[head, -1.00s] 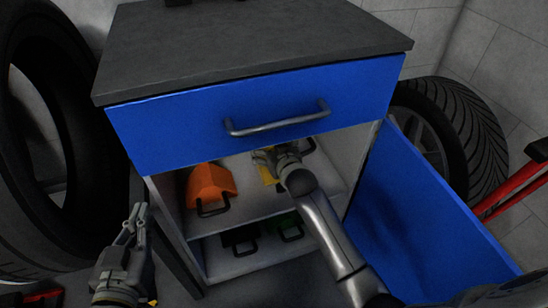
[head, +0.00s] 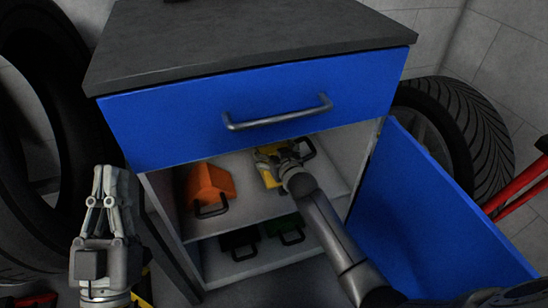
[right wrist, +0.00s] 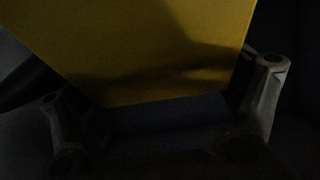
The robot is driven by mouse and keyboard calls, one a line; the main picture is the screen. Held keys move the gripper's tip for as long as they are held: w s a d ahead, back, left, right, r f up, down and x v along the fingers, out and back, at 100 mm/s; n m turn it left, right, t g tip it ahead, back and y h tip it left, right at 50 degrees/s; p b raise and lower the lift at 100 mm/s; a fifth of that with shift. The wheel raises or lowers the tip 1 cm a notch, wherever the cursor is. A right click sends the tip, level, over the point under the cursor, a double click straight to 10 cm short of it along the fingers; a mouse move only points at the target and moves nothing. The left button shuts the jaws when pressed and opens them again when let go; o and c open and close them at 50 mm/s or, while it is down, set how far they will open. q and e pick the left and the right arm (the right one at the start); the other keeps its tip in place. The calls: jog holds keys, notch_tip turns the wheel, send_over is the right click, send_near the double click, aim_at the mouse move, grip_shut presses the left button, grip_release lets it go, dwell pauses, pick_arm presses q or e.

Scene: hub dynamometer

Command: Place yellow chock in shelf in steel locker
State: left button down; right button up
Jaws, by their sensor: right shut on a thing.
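The steel locker (head: 262,96) has a dark top, a blue drawer front and an open blue door (head: 420,215) on the right. The yellow chock (head: 266,173) is inside on the upper shelf (head: 240,211), partly hidden by my right gripper (head: 272,158). In the right wrist view the yellow chock (right wrist: 140,50) fills the upper picture, between the fingers, which are shut on it. Whether it rests fully on the shelf is hard to tell. My left gripper (head: 110,172) is outside, left of the locker, pointing up and empty; its fingers look close together, but their gap is unclear.
An orange chock (head: 209,185) with a black handle stands left on the same shelf. A black chock (head: 239,243) and a green chock (head: 285,228) sit on the level below. Tyres stand on both sides, and a red bar (head: 517,187) is at the right.

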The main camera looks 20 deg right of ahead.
pick_arm(q)
jog(key=shift+s+a+r+t+h+b, duration=0.15)
jog(key=shift+s+r+t+h+b, duration=0.35)
jog(key=shift+s+r+t, duration=0.95)
pick_arm(e)
jog(key=shift+f, duration=0.6)
pick_arm(q)
jog(key=shift+s+r, duration=0.15)
jog(key=shift+r, duration=0.1)
pick_arm(e)
jog(key=o, duration=1.4)
jog(key=shift+f, duration=0.2)
jog(key=shift+o, duration=0.2)
jog(key=shift+r, duration=0.1)
